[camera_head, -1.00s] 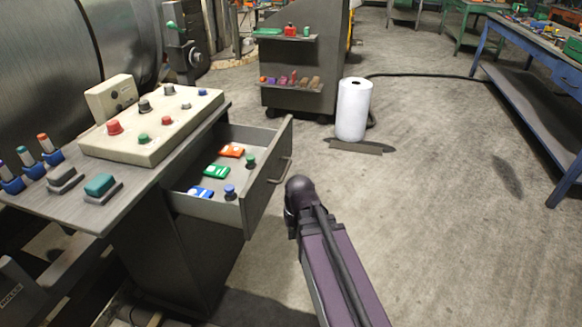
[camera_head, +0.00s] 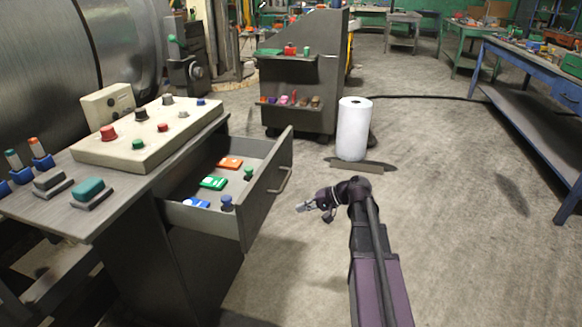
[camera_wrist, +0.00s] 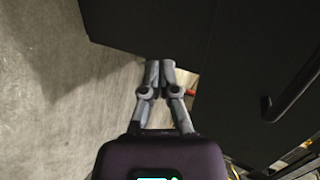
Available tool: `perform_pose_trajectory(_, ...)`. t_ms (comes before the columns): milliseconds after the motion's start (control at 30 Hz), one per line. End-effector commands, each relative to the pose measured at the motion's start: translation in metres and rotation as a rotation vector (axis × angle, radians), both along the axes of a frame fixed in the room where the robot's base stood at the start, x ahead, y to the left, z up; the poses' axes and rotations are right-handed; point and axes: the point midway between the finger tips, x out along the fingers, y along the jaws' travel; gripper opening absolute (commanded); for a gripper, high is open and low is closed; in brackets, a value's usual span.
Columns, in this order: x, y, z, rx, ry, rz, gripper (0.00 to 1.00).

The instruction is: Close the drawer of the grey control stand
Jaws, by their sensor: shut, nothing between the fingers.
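The grey control stand (camera_head: 190,262) is at the left in the head view, with its drawer (camera_head: 266,196) pulled open to the right. The drawer has a bar handle (camera_head: 281,179) on its front panel. Inside lie orange, green and blue flat items and two small knobs. My gripper (camera_head: 302,207) is to the right of the drawer front, apart from it, with its fingers pointing left. In the wrist view the fingers (camera_wrist: 159,66) are together and empty. A dark panel fills much of that view, with a dark bar (camera_wrist: 290,95) at right that looks like the handle.
A control box (camera_head: 150,132) with knobs sits on the stand's top. A white roll (camera_head: 353,128) stands on the floor behind my arm. A dark shelf cabinet (camera_head: 300,75) is at the back, a blue workbench (camera_head: 530,90) at the right.

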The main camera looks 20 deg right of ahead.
Motion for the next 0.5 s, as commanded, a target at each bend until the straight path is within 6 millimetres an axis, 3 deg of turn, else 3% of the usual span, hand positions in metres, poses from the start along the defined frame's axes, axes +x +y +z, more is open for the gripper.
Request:
perform_pose_trajectory(100, 0.018, -0.031, 0.024, 0.136, -0.052, -0.047, 0.0)
perform_pose_trajectory(300, 0.033, -0.079, 0.064, 0.334, -0.143, -0.11, 0.0)
perform_pose_trajectory(500, 0.037, -0.108, 0.086, 0.443, -0.201, -0.142, 0.0)
